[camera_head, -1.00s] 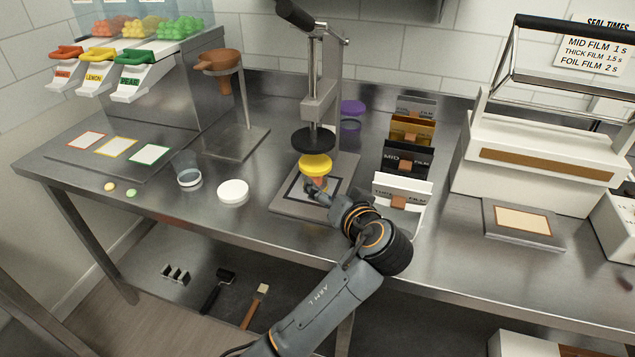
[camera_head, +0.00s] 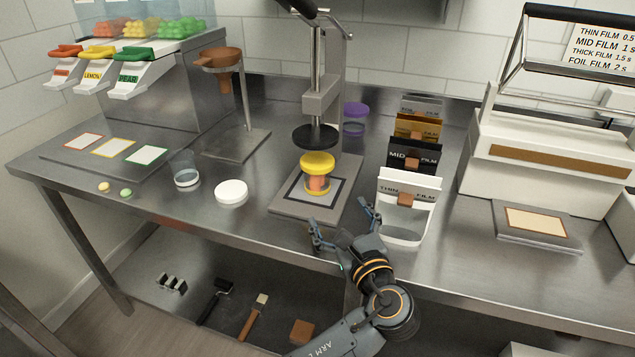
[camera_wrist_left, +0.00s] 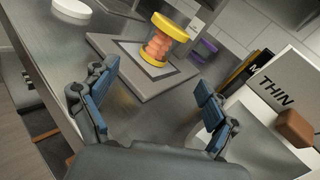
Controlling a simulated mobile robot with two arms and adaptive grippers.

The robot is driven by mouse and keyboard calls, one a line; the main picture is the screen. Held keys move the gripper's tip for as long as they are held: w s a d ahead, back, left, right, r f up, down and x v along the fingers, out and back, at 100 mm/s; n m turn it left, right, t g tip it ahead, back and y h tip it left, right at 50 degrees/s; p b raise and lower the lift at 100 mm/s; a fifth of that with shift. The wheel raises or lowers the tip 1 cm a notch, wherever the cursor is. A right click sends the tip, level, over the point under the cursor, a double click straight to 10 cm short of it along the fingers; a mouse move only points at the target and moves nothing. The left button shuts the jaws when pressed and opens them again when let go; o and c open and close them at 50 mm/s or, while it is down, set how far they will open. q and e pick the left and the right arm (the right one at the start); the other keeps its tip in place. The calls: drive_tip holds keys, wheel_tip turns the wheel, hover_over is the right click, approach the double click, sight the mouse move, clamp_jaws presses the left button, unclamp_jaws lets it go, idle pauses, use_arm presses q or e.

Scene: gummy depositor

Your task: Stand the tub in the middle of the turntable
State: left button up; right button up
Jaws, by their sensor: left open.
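A tub (camera_head: 318,182) with a yellow lid (camera_head: 318,163) and orange-red contents stands upright on a framed dark square on the grey base plate (camera_head: 290,203) of a press. The press's black round head (camera_head: 315,137) is above and behind it. In the left wrist view the tub (camera_wrist_left: 157,46) is ahead, beyond the fingertips, and shows a yellow bottom rim. My left gripper (camera_head: 343,220) is open and empty in front of the plate, apart from the tub; it also shows in the left wrist view (camera_wrist_left: 153,100). I cannot identify a turntable for sure. My right gripper is not in view.
A white disc (camera_head: 231,192) and a clear cup (camera_head: 186,172) stand left of the plate. A purple-lidded tub (camera_head: 354,113) is behind the press. Film holders (camera_head: 406,190) stand close on the right. A sealer (camera_head: 540,150) is farther right. The bench front edge is near my gripper.

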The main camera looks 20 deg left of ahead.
sight(322, 179)
use_arm(q)
drive_tip(key=shift+s+d+f+m, duration=0.1)
drive_tip(key=shift+s+f+m, duration=0.05)
drive_tip(key=shift+m, duration=0.85)
drive_tip(key=x, duration=0.8)
drive_tip(key=shift+w+a+r, duration=0.3)
drive_tip(key=shift+w, duration=0.3)
drive_tip(key=x, duration=0.4)
drive_tip(key=shift+w+r+p, duration=0.2)
drive_tip(key=shift+w+p, duration=0.1)
drive_tip(key=shift+w, duration=0.05)
drive_tip(key=c, duration=1.7)
drive_tip(key=shift+r, duration=0.1)
